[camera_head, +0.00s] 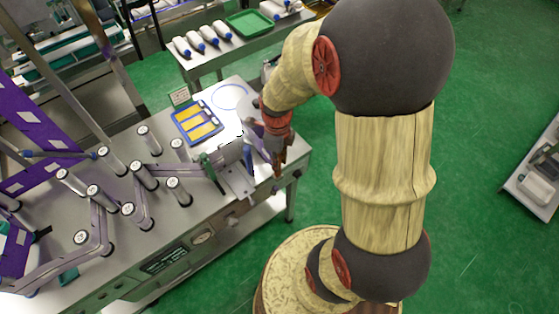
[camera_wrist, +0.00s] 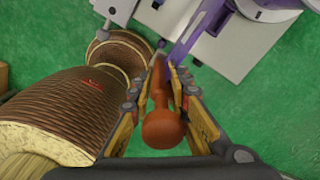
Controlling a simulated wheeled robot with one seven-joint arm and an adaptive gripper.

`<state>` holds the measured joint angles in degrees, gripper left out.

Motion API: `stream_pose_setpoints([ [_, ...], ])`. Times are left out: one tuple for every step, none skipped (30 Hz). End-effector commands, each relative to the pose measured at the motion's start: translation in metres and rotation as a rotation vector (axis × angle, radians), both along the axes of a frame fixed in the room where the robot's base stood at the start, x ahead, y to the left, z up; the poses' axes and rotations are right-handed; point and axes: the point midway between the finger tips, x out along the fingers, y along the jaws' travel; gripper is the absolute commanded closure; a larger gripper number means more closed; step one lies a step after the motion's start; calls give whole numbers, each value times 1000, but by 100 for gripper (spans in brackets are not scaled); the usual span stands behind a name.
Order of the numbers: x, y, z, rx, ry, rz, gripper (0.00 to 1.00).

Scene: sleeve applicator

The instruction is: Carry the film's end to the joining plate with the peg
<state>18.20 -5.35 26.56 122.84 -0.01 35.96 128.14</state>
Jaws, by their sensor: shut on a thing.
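My gripper (camera_wrist: 168,80) is shut on an orange-brown wooden peg (camera_wrist: 163,124), which lies lengthwise between the fingers in the wrist view. In the head view my gripper (camera_head: 279,160) hangs at the right front corner of the machine table. A purple film strip (camera_wrist: 187,37) runs up from near the fingertips over the pale metal plates in the wrist view. I cannot tell whether the peg touches the film. In the head view the film (camera_head: 109,207) winds between the rollers. A grey metal plate (camera_head: 238,181), perhaps the joining plate, stands left of my gripper.
Several upright silver rollers (camera_head: 143,172) stand on the machine table (camera_head: 215,205). A blue tray (camera_head: 197,121) with yellow pieces lies behind. A back table (camera_head: 213,62) holds several white rolls and a green tray (camera_head: 249,23).

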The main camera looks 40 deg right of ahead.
Motion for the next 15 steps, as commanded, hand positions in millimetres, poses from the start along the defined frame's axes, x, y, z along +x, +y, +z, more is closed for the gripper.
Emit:
stream_pose_setpoints([
  [6,5,1,0,-1,5,100],
  [9,9,1,1,-1,6,100],
  [13,13,1,0,0,6,100],
  [17,17,1,0,0,7,100],
  [20,20,1,0,0,6,100],
  [25,24,1,0,0,6,100],
  [28,28,1,0,0,7,100],
  [31,31,1,0,0,6,100],
  [35,35,1,0,0,6,100],
  [39,39,1,0,0,7,100],
  [42,42,1,0,0,5,100],
  [46,46,1,0,0,6,100],
  [50,49,1,0,0,6,100],
  [53,52,1,0,-1,5,100],
  [57,57,1,0,-1,5,100],
])
